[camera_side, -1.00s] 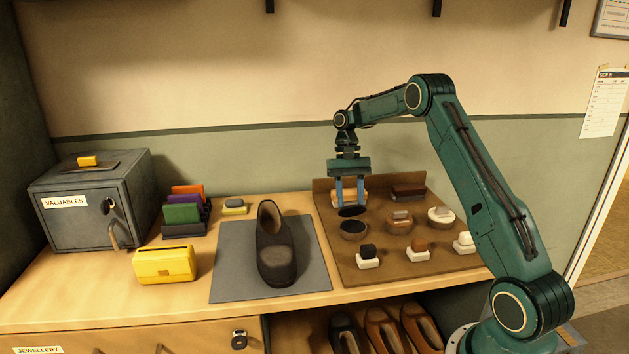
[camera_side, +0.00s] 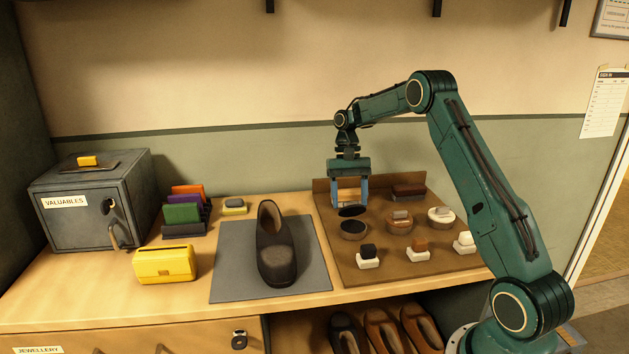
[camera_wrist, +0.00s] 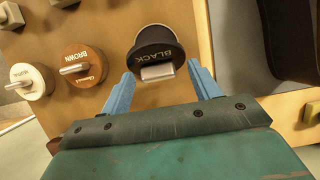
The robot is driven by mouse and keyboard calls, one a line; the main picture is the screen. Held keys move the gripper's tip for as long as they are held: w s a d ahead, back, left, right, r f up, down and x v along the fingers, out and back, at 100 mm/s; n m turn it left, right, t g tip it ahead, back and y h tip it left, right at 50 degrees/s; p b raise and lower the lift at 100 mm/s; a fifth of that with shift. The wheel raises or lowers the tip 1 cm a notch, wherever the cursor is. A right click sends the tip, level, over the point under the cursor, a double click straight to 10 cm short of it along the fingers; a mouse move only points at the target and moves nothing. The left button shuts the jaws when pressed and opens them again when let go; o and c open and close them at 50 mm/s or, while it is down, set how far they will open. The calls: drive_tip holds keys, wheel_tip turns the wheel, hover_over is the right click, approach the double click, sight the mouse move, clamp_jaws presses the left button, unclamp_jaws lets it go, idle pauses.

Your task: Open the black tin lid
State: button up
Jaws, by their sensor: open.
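In the wrist view the lid (camera_wrist: 152,50) shows the word BLACK and a pale grey tab handle (camera_wrist: 157,72). My gripper (camera_side: 350,202) is open just above and behind the lid. In the wrist view its blue fingertips (camera_wrist: 160,77) are spread on either side of the tab, with gaps between. Whether the lid is held by a hinge cannot be seen.
The brown tin (camera_side: 399,222) and a white-topped tin (camera_side: 441,215) stand to the right. A black shoe (camera_side: 276,255) stands on a grey mat (camera_side: 232,275) to the left.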

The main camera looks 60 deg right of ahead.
drive_tip(key=shift+s+a+t+h, duration=0.25)
drive_tip(key=shift+t+h, duration=0.15)
drive_tip(key=shift+t, duration=0.1)
drive_tip(key=shift+s+a+f+t+h, duration=0.1)
drive_tip(key=shift+s+a+t+h, duration=0.2)
drive_tip(key=shift+t+h, duration=0.25)
drive_tip(key=shift+s+a+f+t+h, duration=0.1)
drive_tip(key=shift+s+a+t+h, duration=0.1)
drive_tip(key=shift+s+t+h, duration=0.3)
wheel_tip(320, 180, up, 14)
drive_tip(key=s+a+r+n+t, duration=0.1)
drive_tip(key=s+a+r+n, duration=0.1)
drive_tip(key=s+a, duration=0.4)
drive_tip(key=s+a+r+n+t, duration=0.2)
drive_tip(key=s+a, duration=0.4)
drive_tip(key=a, duration=0.4)
drive_tip(key=shift+a+r+n+h, duration=0.2)
drive_tip(key=shift+r+n+h, duration=0.3)
drive_tip(key=shift+r, duration=0.3)
drive_tip(key=shift+w, duration=0.15)
